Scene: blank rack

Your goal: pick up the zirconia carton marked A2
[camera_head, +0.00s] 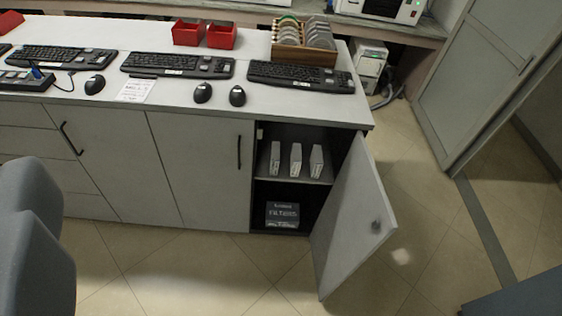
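Three slim white cartons stand upright side by side on the upper shelf of an open cabinet: a left carton (275,158), a middle carton (296,160) and a right carton (316,161). Their markings are too small to read, so I cannot tell which is A2. My gripper does not show in this view.
The cabinet door (354,220) stands open to the right. A dark box (282,214) sits on the cabinet floor. The counter above holds keyboards (300,76), mice, red bins (221,36) and a wooden disc rack (304,54). A grey chair (35,235) is at left; floor is clear between.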

